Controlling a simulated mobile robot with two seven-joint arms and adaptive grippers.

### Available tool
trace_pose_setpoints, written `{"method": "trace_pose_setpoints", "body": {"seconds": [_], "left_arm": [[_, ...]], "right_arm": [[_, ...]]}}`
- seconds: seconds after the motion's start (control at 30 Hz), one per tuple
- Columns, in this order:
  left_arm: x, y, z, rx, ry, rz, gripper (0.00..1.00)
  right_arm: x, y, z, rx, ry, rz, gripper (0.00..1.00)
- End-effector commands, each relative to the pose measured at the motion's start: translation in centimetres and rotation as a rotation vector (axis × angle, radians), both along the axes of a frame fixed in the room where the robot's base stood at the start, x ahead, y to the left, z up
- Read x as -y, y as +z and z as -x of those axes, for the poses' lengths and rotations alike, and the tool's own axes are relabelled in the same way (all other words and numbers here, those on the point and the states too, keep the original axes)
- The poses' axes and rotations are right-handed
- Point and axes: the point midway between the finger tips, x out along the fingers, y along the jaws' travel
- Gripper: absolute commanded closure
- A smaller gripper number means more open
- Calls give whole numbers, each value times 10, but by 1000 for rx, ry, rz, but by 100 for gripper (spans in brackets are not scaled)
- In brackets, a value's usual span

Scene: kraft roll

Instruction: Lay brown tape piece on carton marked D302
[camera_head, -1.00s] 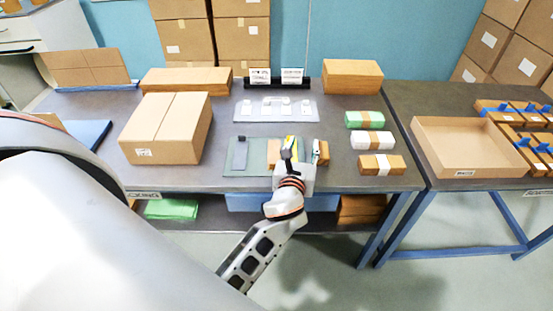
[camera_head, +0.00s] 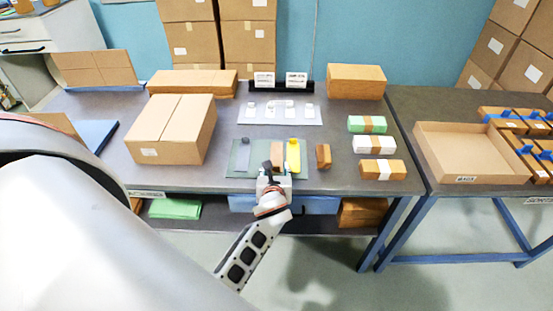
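My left gripper (camera_head: 277,170) is over the front edge of the green mat (camera_head: 240,158) on the middle table. A small brown piece (camera_head: 277,152) shows just beyond its fingertips, beside a yellow item (camera_head: 293,155). Whether the fingers touch or hold the brown piece is too small to tell. A closed brown carton (camera_head: 172,130) with a small white label stands left of the mat. Its label is too small to read, so I cannot tell which carton is D302. My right gripper is not in view.
A brown block (camera_head: 323,156) stands right of the mat. Green, white and brown wrapped packs (camera_head: 374,145) lie farther right. A white plate (camera_head: 252,113) with small parts lies behind the mat. An open shallow carton (camera_head: 462,142) stands on the right table.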

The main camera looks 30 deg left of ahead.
Motion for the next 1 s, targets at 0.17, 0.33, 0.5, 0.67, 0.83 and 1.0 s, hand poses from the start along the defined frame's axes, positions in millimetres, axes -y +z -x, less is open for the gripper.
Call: {"method": "trace_pose_setpoints", "body": {"seconds": [0.17, 0.33, 0.5, 0.67, 0.83, 1.0], "left_arm": [[-1, -1, -3, 0, -1, 0, 61], [-1, -1, -3, 0, -1, 0, 78], [-1, -1, -3, 0, -1, 0, 90], [-1, -1, -3, 0, -1, 0, 92], [-1, 2, -3, 2, -1, 0, 92], [-2, 17, -3, 5, 1, -1, 92]], "right_arm": [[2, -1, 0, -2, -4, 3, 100], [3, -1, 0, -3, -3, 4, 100], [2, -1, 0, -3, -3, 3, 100], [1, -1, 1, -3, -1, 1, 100], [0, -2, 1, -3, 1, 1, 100], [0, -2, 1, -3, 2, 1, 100]]}}
